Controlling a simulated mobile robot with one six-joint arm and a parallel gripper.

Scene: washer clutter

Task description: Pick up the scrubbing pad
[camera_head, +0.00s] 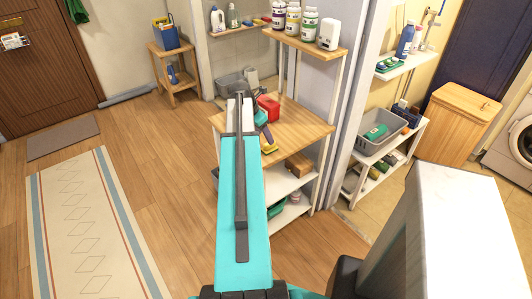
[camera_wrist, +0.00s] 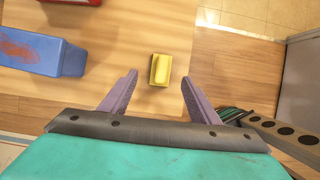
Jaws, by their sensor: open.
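The scrubbing pad appears to be the small yellow block (camera_wrist: 160,70) on the wooden tabletop (camera_wrist: 125,20) in the wrist view. In the head view a small yellow thing (camera_head: 269,148) lies near the front edge of the wooden shelf top (camera_head: 300,130), right of my arm. My gripper (camera_wrist: 157,77) is open and empty in the wrist view. Its two purple-grey fingers stand on either side of the pad, with a gap to each. The pad lies nearly centred between the fingertips. The height of the fingers above it is hard to tell.
A blue box with a red mark (camera_wrist: 35,52) lies left of the pad. A red object (camera_wrist: 75,1) is at the top edge. White bottles (camera_head: 294,18) stand on the shelf above. A grey bin (camera_head: 378,132) stands on the rack at right. Wood around the pad is bare.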

